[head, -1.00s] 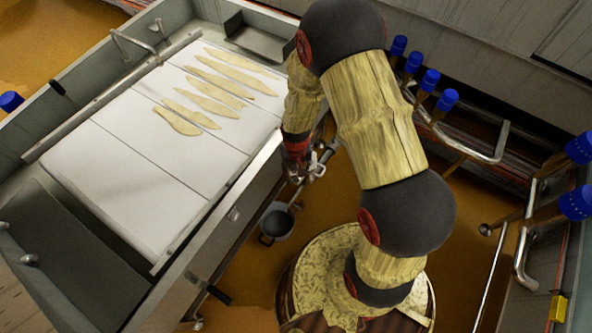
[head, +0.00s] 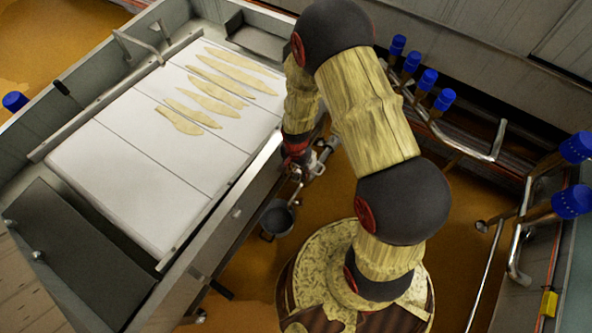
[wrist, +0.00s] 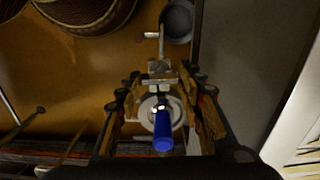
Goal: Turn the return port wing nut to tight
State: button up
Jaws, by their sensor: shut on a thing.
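My gripper (wrist: 161,82) is closed around a metal crosspiece, which looks like the wing nut (wrist: 160,80), on a pipe fitting in the wrist view. One finger is on each side of it. A short metal pipe (wrist: 161,45) runs on from the fitting. Nearer the camera are a round pale disc (wrist: 177,109) and a blue-capped handle (wrist: 163,132). In the head view my gripper (head: 297,158) is low beside the table's right side, next to the metal fitting (head: 321,160). The nut itself is too small and too covered to make out there.
A white-topped table (head: 125,185) with several pale flat strips (head: 213,103) stands left of my arm. A grey pot (head: 277,218) is below the fitting. Pipes with blue-capped handles (head: 428,82) line the right side. Brown floor shows between.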

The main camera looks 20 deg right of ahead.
aim_at(296, 173)
jog(key=shift+m, duration=0.3)
dwell(0.4)
jog(key=o, duration=1.1)
jog(key=shift+c, duration=0.2)
jog(key=shift+o, duration=0.5)
jog(key=shift+r, duration=0.1)
notch_tip(296, 173, up, 12)
